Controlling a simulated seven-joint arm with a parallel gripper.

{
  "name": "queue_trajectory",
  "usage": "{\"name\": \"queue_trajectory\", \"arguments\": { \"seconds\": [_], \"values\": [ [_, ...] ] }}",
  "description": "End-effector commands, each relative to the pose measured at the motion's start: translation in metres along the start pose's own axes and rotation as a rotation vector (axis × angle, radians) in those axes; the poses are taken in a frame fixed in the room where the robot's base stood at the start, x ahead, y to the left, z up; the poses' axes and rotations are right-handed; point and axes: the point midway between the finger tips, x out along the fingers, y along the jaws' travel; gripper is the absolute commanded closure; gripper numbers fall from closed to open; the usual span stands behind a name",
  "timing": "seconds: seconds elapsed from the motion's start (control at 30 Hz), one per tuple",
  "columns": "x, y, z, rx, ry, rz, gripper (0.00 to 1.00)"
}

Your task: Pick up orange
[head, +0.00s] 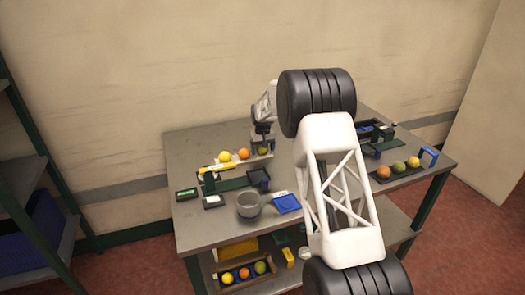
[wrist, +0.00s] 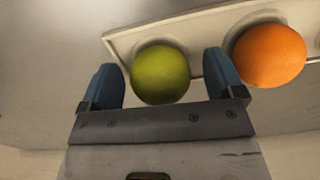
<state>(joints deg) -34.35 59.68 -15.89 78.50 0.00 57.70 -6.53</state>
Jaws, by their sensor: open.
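An orange (head: 243,154) sits on a pale tray at the back of the table, between a yellow fruit (head: 225,157) and a green fruit (head: 262,150). In the wrist view the orange (wrist: 269,55) is at the right, outside my right finger. My gripper (wrist: 160,66) is open, with the green fruit (wrist: 159,74) between its blue fingers. I cannot tell whether the fingers touch it. In the head view my gripper is above the tray's right end, its fingertips hard to make out. The pale tray (wrist: 125,42) runs under the fruits.
A grey bowl (head: 249,205) and a blue item (head: 286,203) are near the table's front. Another tray with an orange fruit (head: 384,172), a green and a yellow one is at the right. A lower shelf holds more fruit (head: 244,273). A shelf rack stands left.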

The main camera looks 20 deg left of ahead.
Motion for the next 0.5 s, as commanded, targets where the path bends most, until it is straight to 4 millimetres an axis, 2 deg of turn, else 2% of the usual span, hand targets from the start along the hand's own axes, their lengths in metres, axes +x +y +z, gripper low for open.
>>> {"name": "queue_trajectory", "arguments": {
  "seconds": [0.27, 0.37, 0.5],
  "values": [
    [-0.0001, 0.0, 0.0, 0.0, 0.0, 0.0, 0.12],
    [-0.0002, 0.0, 0.0, 0.0, 0.0, 0.0, 0.25],
    [-0.0002, 0.0, 0.0, 0.0, 0.0, 0.0, 0.46]
  ]
}}
